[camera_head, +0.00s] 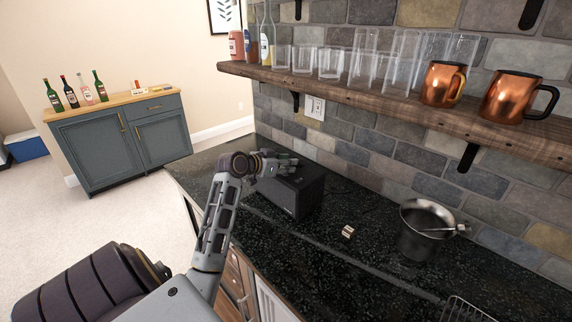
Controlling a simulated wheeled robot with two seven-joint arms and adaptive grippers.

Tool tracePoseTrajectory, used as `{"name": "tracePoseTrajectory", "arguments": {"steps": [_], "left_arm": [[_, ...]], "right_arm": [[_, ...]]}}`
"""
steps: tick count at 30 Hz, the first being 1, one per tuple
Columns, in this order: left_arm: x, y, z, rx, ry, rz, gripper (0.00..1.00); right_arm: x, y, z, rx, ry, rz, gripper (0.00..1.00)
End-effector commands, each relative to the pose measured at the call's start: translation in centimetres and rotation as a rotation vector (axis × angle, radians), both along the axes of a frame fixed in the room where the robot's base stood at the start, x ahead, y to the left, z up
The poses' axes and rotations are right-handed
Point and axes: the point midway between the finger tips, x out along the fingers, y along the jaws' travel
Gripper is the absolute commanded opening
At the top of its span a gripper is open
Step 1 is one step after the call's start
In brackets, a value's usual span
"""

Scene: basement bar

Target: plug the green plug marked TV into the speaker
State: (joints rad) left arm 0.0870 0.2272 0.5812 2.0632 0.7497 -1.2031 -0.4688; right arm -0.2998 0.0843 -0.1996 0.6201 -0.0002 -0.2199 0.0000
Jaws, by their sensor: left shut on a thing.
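The speaker (292,199) is a black box standing on the dark speckled counter, near the tiled wall. My left gripper (281,166) is at the speaker's upper left, over its top edge. It is shut on a small greenish thing, which I take for the green plug; the fingers cover most of it. The TV marking cannot be read. I cannot tell whether the plug touches the speaker, and no socket on the speaker can be made out. My right gripper is not in view.
A small beige block (348,231) and a metal bucket (425,231) stand on the counter to the right. A wire rack (465,311) is at the bottom edge. A wooden shelf (400,101) with glasses and copper mugs overhangs the counter. A wall outlet (315,107) is behind the speaker.

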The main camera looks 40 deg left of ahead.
Motion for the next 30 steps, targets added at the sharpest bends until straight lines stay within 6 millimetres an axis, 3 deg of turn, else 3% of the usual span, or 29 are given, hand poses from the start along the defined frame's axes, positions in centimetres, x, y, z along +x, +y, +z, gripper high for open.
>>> {"name": "tracePoseTrajectory", "arguments": {"steps": [26, 27, 30], "left_arm": [[0.01, 0.00, -0.49, 0.000, 0.000, 0.000, 0.06], [0.01, 0.00, -0.49, 0.000, 0.000, 0.000, 0.35], [0.01, 0.00, -0.49, 0.000, 0.000, 0.000, 0.47]], "right_arm": [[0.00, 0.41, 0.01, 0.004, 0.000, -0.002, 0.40], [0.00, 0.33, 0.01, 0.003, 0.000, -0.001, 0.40], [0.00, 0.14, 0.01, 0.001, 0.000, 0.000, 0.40]]}}
